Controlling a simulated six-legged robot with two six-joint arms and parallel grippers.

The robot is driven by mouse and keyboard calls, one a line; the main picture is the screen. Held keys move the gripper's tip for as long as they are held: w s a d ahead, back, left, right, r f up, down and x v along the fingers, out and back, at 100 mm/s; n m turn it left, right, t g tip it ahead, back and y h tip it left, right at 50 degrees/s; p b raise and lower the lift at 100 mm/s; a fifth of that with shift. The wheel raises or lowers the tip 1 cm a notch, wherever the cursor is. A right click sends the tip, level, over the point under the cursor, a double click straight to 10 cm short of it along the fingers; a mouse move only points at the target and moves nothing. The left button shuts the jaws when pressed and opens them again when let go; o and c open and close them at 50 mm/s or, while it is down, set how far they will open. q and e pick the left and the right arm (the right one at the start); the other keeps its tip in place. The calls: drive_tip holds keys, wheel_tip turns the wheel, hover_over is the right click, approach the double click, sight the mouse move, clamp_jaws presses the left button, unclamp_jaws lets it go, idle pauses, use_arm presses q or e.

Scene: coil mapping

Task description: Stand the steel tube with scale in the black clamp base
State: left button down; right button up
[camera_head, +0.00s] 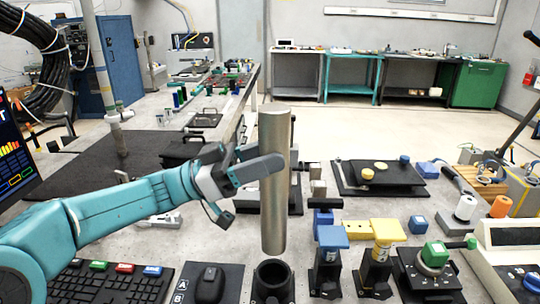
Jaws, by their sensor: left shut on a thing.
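The steel tube (274,205) is a grey metal cylinder, upright in the middle of the head view. My left gripper (256,168) comes in from the left and is shut on the tube's middle. The black clamp base (273,283) is a round black socket at the bottom centre, directly below the tube in the picture. The tube's lower end appears just above the socket's opening, with a small gap. No scale marks can be made out on the tube. My right gripper is not in view.
Right of the socket stand a blue-topped clamp (331,238), a yellow-topped clamp (388,231) and a green-knobbed device (434,255). A black mouse (210,284) and a keyboard (110,284) lie to its left. A black tray (378,178) lies further back.

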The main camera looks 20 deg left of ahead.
sight(267, 211)
use_arm(q)
drive_tip(key=shift+f+b, duration=0.9)
drive_tip(key=shift+f, duration=1.8)
wheel_tip(267, 211, down, 5)
drive_tip(key=b, duration=0.7)
drive_tip(key=shift+f, duration=0.2)
drive_tip(key=shift+c, duration=1.6)
unclamp_jaws()
drive_tip(key=shift+f, duration=0.1)
drive_tip(key=v, duration=1.6)
drive_tip(key=shift+a+b, duration=0.2)
drive_tip(key=shift+b, duration=0.25)
